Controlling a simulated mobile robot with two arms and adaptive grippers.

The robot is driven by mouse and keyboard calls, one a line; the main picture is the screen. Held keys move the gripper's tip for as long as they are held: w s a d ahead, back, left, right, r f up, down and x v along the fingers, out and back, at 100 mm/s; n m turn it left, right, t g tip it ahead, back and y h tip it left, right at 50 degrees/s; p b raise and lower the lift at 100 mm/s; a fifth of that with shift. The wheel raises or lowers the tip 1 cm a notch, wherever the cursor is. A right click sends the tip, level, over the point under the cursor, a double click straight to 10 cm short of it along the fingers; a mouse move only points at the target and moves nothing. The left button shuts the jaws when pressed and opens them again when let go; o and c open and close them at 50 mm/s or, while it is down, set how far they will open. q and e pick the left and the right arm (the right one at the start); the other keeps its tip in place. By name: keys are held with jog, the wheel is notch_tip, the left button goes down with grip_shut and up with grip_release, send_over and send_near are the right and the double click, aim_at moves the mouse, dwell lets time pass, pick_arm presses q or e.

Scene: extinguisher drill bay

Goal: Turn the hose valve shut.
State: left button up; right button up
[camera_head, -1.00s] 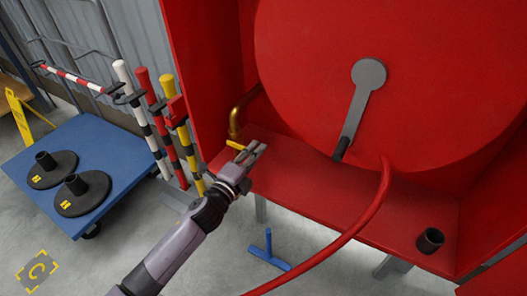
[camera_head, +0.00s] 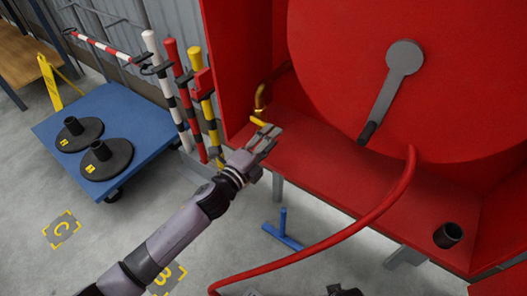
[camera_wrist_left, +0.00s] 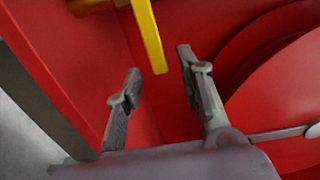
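The hose valve's yellow lever (camera_head: 258,121) sits at the lower end of a brass pipe (camera_head: 260,97) at the left side of the red cabinet. In the left wrist view the lever (camera_wrist_left: 149,35) hangs from the top, its free end between the tips of my fingers or just beyond them. My left gripper (camera_head: 273,129) is open, with a clear gap between its fingers (camera_wrist_left: 160,63). I cannot tell whether either finger touches the lever. My right gripper is not in view.
A large red hose reel (camera_head: 430,70) with a grey crank (camera_head: 398,78) fills the cabinet. A red hose (camera_head: 390,195) hangs over the shelf (camera_head: 330,165). A black cup (camera_head: 448,235) stands on the shelf. Striped posts (camera_head: 170,95) and a blue cart (camera_head: 140,110) are left.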

pick_arm(q)
jog(key=v, duration=0.8)
jog(key=shift+r, duration=0.1)
